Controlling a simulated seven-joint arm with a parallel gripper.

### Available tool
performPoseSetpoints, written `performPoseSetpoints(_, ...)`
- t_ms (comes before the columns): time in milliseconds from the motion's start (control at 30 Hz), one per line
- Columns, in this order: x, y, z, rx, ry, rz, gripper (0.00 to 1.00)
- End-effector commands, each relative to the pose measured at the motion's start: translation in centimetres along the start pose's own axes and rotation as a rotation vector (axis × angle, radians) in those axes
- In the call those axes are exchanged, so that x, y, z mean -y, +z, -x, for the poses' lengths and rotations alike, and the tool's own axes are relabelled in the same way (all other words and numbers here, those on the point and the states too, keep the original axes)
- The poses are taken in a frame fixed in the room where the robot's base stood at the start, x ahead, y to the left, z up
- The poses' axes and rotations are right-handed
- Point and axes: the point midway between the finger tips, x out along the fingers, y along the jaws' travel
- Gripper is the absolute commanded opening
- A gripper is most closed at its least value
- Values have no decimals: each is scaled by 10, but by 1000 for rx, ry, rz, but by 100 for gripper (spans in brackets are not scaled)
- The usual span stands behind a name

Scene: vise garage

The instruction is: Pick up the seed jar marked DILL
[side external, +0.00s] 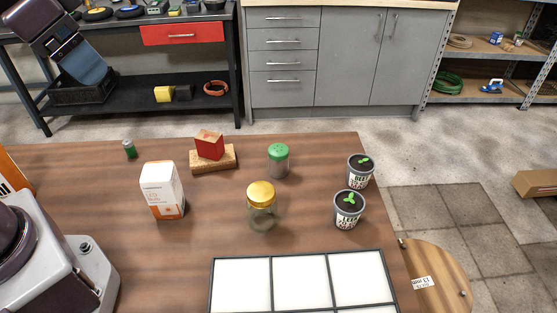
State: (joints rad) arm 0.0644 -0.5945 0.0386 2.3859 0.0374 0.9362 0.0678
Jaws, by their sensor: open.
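Two jars stand upright on the brown wooden table. One is a clear jar with a gold lid (261,207), near the table's middle. The other has a green lid with dark dots (278,160) and stands just behind it, slightly right. No DILL marking is readable on either, so I cannot tell which jar is the dill one. My gripper's fingers are not visible in this view; nothing is seen touching the jars.
A white bulb box (162,190) and a red block on a tan block (212,160) stand left of the jars. Two seedling pots (348,209) (359,170) stand at the right edge. A black-framed white grid tray (271,285) lies in front. Bare table lies between them.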

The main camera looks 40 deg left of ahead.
Motion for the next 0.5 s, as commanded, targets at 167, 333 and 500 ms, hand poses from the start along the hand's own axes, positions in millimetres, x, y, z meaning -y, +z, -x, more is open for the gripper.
performPoseSetpoints(167, 0, -51, -26, 153, -6, -213, 78)
performPoseSetpoints(333, -6, -95, -66, 299, -44, -431, 78)
performPoseSetpoints(500, -20, -130, -117, 450, -109, -663, 78)
